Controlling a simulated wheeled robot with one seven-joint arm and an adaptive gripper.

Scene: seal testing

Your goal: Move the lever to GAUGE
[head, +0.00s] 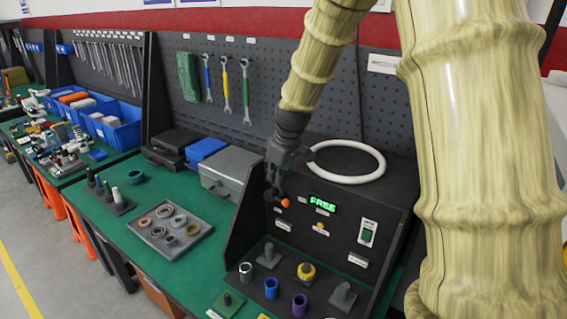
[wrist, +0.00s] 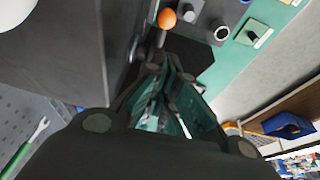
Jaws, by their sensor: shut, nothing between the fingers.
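The lever's orange ball knob (head: 285,202) is on the left of the dark test panel's face, beside a green lit display (head: 323,203) that seems to read FREE. The small labels around the lever are too small to read. My gripper (head: 273,187) is shut and empty, pointing down just to the upper left of the knob. In the wrist view the knob (wrist: 167,17) shows at the top, beyond the fingertips of my gripper (wrist: 168,72). A short dark arm shows by the knob. I cannot tell whether the fingers touch the lever.
A white ring (head: 346,178) lies on top of the panel. Coloured fittings, including a blue one (head: 271,288), stand below its face. A grey case (head: 223,176) and a tray of rings (head: 133,230) are to the left. A green switch (head: 367,232) is on the right.

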